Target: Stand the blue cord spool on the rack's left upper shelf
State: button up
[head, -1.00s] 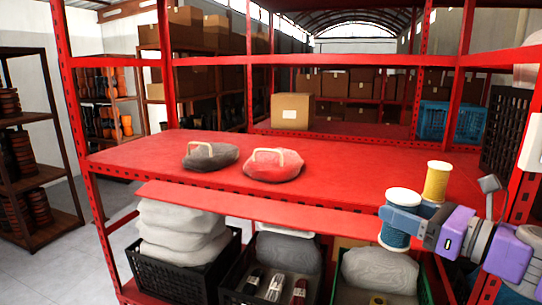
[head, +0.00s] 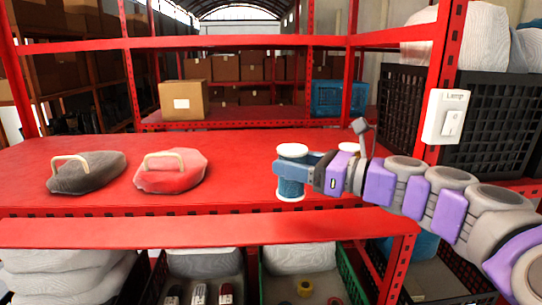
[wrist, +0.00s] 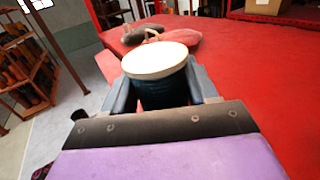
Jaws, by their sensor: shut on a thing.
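The blue cord spool (head: 291,178), with white end discs, is upright in my gripper (head: 308,170). In the head view it shows in front of the red shelf (head: 235,160); I cannot tell whether its base touches anything. In the wrist view the spool (wrist: 162,85) sits between the two fingers, its pale top disc facing the camera. A second pale disc (head: 349,147) shows behind my gripper; the rest of that thing is hidden. The red rack's uprights and upper beams stand around the shelf.
A grey bag (head: 88,172) and a red bag (head: 170,172), both handled, lie on the shelf at left. A cardboard box (head: 183,100) and blue crate (head: 340,97) stand behind. A lamp switch (head: 446,117) is on the right post. The shelf between red bag and spool is clear.

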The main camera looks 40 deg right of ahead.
jog(key=w+d+f, duration=0.1)
jog(key=w+d, duration=0.2)
jog(key=w, duration=0.1)
jog(key=w+d+f+p, duration=0.1)
jog(key=w+d+f, duration=0.1)
jog(key=w+d, duration=0.1)
jog(key=w+d+f+p, duration=0.1)
jog(key=w+d+f, duration=0.1)
jog(key=w, duration=0.3)
jog(key=shift+d, duration=0.6)
jog(key=shift+f, duration=0.1)
jog(key=o, duration=1.1)
jog(key=shift+a, duration=0.1)
